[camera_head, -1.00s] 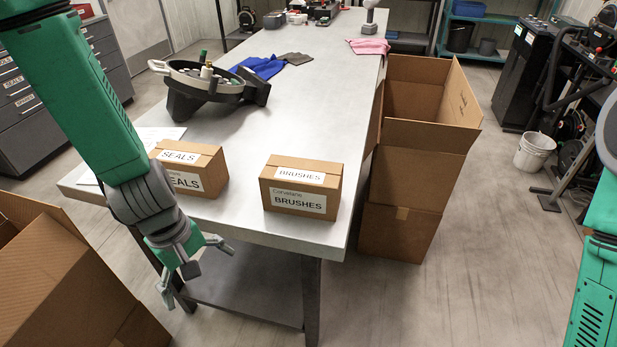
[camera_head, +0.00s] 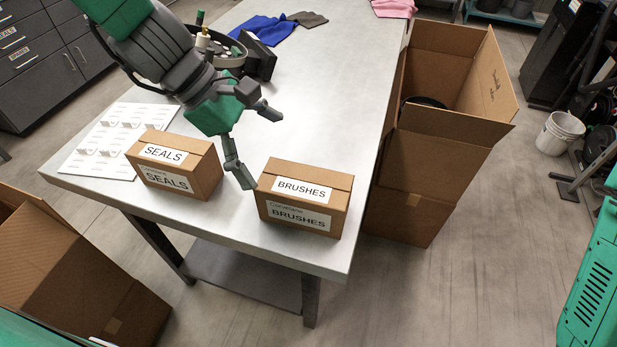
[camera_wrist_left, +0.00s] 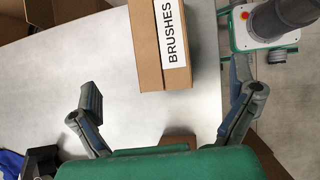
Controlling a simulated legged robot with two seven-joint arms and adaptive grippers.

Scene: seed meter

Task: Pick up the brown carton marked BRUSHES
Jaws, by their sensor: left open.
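The brown carton marked BRUSHES (camera_head: 303,198) sits upright on the front of the grey table (camera_head: 310,120). My left gripper (camera_head: 254,146) is open and empty above the table, just behind and to the left of that carton in the head view. In the left wrist view the BRUSHES carton (camera_wrist_left: 160,45) shows between and ahead of the two spread fingers (camera_wrist_left: 170,108), apart from both. My right gripper is not in view; only green parts of my right arm show at the right edge.
A carton marked SEALS (camera_head: 176,166) stands to the left of the BRUSHES carton. A tall open box (camera_head: 435,130) stands against the table's right side, and another open box (camera_head: 75,270) is at lower left. A round device and cloths lie farther back.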

